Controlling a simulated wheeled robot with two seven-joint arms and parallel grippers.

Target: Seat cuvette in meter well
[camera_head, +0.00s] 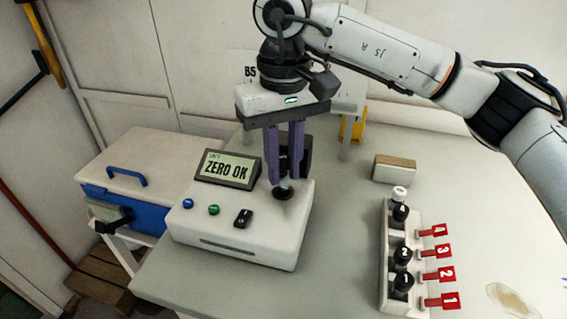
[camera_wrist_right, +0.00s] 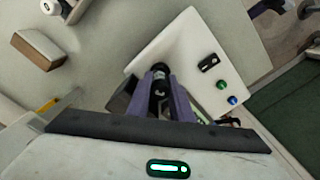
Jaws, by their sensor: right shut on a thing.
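The meter (camera_head: 235,225) is a white box whose display reads "ZERO OK". Its round dark well (camera_head: 284,193) is on the right of its top. My right gripper (camera_head: 285,181) points down over the well, its two purple fingers shut on a dark-capped cuvette. In the right wrist view the cuvette's black cap (camera_wrist_right: 159,86) shows between the fingers (camera_wrist_right: 172,92). The cuvette's lower part is hidden, so I cannot tell how deep it is in the well.
A white rack (camera_head: 392,270) at right holds several dark-capped vials beside red number tags; the place by tag 3 looks empty. A brown-topped block (camera_head: 394,169) lies behind it. A blue cooler (camera_head: 135,195) stands left of the meter.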

